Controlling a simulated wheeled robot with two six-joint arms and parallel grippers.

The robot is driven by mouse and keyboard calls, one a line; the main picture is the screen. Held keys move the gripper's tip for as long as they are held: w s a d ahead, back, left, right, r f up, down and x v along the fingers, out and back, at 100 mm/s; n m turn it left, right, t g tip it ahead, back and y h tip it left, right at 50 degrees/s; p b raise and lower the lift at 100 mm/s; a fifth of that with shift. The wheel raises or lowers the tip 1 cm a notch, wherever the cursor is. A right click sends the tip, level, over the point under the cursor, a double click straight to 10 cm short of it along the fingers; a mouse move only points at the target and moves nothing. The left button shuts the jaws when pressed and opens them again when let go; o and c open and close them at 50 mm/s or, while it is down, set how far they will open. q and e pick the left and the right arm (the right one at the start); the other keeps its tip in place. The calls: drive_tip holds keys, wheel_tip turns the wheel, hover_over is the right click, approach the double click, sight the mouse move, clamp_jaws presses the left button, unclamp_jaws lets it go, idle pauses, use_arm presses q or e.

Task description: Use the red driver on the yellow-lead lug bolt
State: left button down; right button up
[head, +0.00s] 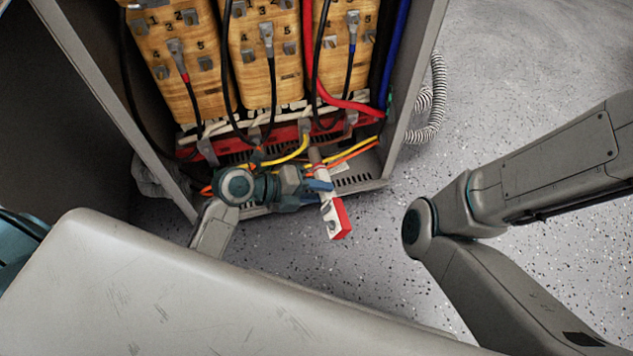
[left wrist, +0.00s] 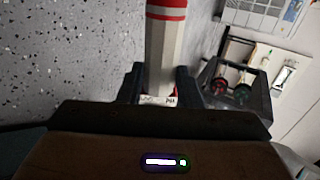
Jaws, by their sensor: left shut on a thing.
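The red driver (head: 332,214) has a white body with a red end. My left gripper (head: 316,186) is shut around its body at the cabinet's lower opening. The red end points toward me and the grey nose points into the cabinet. In the left wrist view the driver (left wrist: 165,50) stands between the fingers of the left gripper (left wrist: 160,88), with a red band at its top. The yellow lead (head: 290,154) curves along the cabinet's lower edge, just left of the driver's nose. I cannot make out its lug bolt or tell whether the nose touches it. My right gripper is out of view.
Wooden-faced transformer coils (head: 262,55) with black cables stand inside the grey cabinet (head: 420,70). A red cable (head: 345,103) and an orange lead run close to the driver. The left wrist view shows a dark holder (left wrist: 240,88) with red and green round items.

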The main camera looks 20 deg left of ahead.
sight(314, 173)
use_arm(q)
drive_tip(key=shift+w+a+b, duration=0.5)
drive_tip(key=shift+w+a, duration=0.1)
drive_tip(key=shift+w, duration=0.3)
drive_tip(key=shift+w+a+b, duration=0.5)
drive_tip(key=shift+w+a, duration=0.1)
drive_tip(key=shift+w, duration=0.3)
drive_tip(key=shift+w+a, duration=0.25)
drive_tip(key=shift+w, duration=0.1)
drive_tip(key=shift+b, duration=0.35)
drive_tip(key=shift+w+a+b, duration=0.3)
drive_tip(key=shift+w+a, duration=0.15)
drive_tip(key=shift+w, duration=0.25)
